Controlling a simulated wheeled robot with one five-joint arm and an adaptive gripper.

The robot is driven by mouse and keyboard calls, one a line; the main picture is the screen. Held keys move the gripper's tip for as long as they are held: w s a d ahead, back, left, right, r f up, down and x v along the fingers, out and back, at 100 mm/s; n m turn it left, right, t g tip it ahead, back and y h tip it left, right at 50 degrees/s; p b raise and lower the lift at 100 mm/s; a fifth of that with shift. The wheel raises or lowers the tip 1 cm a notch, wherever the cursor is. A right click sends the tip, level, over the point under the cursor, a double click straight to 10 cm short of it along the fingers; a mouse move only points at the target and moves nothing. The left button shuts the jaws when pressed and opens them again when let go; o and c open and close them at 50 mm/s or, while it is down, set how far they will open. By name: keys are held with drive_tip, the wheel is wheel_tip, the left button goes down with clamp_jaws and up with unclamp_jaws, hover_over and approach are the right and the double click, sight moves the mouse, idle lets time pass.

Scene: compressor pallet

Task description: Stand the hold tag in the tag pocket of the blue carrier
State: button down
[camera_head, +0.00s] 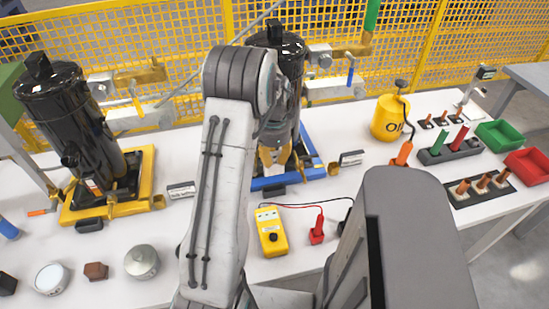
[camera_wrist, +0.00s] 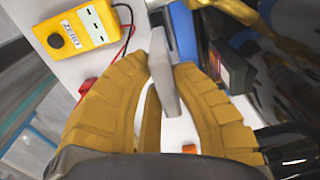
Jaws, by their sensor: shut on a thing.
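The blue carrier (camera_head: 312,172) stands right of the middle of the bench under a black compressor (camera_head: 291,60). Its blue edge also shows in the wrist view (camera_wrist: 184,32). My gripper (camera_head: 273,160) is just above the carrier's front side. In the wrist view its yellow fingers (camera_wrist: 168,85) are shut on a thin grey plate, seen nearly edge-on, which looks like the hold tag (camera_wrist: 163,70). A dark block (camera_head: 275,190) sits at the carrier's front edge and may be the tag pocket; I cannot see its opening. The tag's lower end is hard to place against it.
A yellow meter (camera_head: 271,232) with leads and a red clip (camera_head: 317,231) lies in front. Small sign blocks stand left (camera_head: 181,190) and right (camera_head: 351,158) of the carrier. A yellow carrier (camera_head: 78,212) with another compressor is at left. A yellow oil can (camera_head: 390,118) stands at right.

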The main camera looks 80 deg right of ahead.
sight(274, 173)
drive_tip(key=shift+f, duration=0.2)
drive_tip(key=shift+f+b, duration=1.95)
drive_tip(key=shift+f, duration=1.1)
drive_tip(key=shift+f+b, duration=1.35)
drive_tip(key=shift+f+b, duration=0.45)
drive_tip(key=shift+f, duration=0.1)
drive_tip(key=c, duration=1.1)
unclamp_jaws()
drive_tip(key=shift+c, duration=0.2)
drive_tip(key=shift+o, duration=0.2)
drive_tip(key=c, duration=0.4)
drive_tip(key=shift+r, duration=0.2)
